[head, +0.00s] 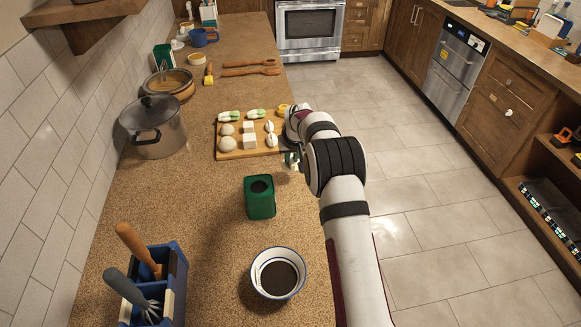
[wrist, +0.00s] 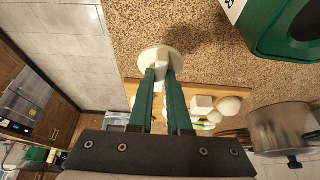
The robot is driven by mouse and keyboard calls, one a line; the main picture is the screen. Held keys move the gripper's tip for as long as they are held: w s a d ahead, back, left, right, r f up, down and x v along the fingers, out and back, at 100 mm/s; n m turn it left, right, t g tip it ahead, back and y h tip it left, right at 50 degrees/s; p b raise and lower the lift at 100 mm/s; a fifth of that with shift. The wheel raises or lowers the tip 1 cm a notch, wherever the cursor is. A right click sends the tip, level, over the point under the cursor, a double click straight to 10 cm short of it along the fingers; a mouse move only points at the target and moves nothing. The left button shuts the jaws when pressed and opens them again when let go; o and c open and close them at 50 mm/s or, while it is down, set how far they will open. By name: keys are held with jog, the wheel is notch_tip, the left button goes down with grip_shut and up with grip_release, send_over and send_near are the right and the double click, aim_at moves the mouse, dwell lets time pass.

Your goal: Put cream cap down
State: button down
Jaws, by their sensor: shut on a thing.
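The cream cap (wrist: 148,58), a pale round disc with a small raised grip, is between the fingertips of my gripper (wrist: 161,72) in the wrist view. My gripper is shut on that raised grip. In the head view my gripper (head: 291,160) is at the right edge of the counter, beside the wooden board, and my arm hides most of the cap. The green canister (head: 260,203) stands open on the counter, nearer the camera and left of my gripper. It also shows at the upper right of the wrist view (wrist: 256,36). I cannot tell whether the cap touches the counter.
A wooden board (head: 229,154) with mushrooms, white cubes and greens lies just beyond. A steel pot (head: 158,132) stands at the left. A white bowl (head: 262,290) with dark contents and a blue caddy (head: 176,268) are in front. Counter around the canister is clear.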

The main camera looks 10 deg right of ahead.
aim_at(291, 167)
jog(key=shift+a+f, duration=0.2)
jog(key=shift+f, duration=0.25)
notch_tip(291, 167, down, 3)
jog(key=shift+f, duration=0.15)
jog(key=shift+f, duration=0.15)
jog(key=c, duration=0.9)
grip_release()
jog(key=shift+o, duration=0.2)
